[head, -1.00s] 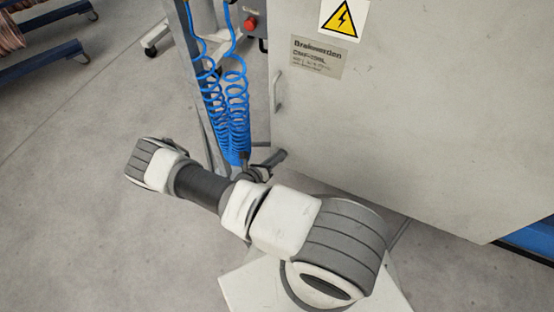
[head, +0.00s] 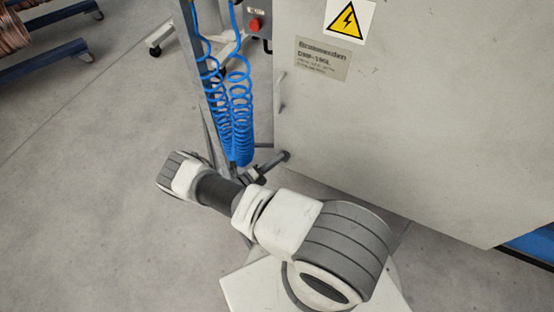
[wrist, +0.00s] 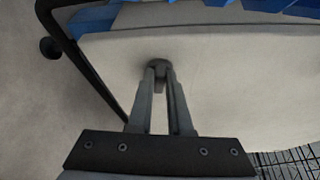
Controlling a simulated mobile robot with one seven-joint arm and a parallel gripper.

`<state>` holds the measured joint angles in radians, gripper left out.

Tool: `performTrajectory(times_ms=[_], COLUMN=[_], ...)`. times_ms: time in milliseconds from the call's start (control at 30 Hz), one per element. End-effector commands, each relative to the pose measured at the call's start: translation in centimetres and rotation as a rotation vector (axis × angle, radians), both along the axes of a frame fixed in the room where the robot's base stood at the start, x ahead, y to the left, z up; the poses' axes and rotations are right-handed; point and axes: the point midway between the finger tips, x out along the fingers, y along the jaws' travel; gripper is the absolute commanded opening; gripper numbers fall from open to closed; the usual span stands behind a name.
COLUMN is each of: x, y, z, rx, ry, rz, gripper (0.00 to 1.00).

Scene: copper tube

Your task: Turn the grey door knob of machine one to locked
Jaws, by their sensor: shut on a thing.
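In the wrist view, the grey door knob (wrist: 158,65) is small and round and sits on a pale flat panel (wrist: 225,75). My gripper (wrist: 159,78) reaches up to it, with its two grey fingertips closed around it. The fingers hide part of the knob, and I cannot read its turn position. In the head view, the pale machine cabinet (head: 400,130) stands at the right, with a yellow warning sign and a nameplate.
Blue coiled hoses (head: 240,125) hang on a grey post left of the cabinet, near my arm. A red button box (head: 255,24) is above. A dark bar (wrist: 85,70) runs left of my gripper in the wrist view. Open floor lies at the left.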

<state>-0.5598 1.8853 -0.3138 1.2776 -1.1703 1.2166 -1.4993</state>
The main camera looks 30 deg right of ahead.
Motion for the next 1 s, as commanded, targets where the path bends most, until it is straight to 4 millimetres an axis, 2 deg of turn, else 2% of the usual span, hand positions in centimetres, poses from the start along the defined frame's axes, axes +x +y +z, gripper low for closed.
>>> performTrajectory(times_ms=[33,400,900,933,1000], x=[0.49,0.51,0.47,0.47,0.47], y=[-0.48,-0.44,-0.47,-0.47,-0.47], z=[-0.16,-0.33,-0.3,-0.29,-0.29], rx=[-0.016,-0.101,-0.113,-0.113,-0.113], ry=[0.02,0.129,0.143,0.143,0.143], rz=[0.008,0.007,0.006,0.006,0.006], gripper=[0.0,0.0,0.0,0.19,0.32])
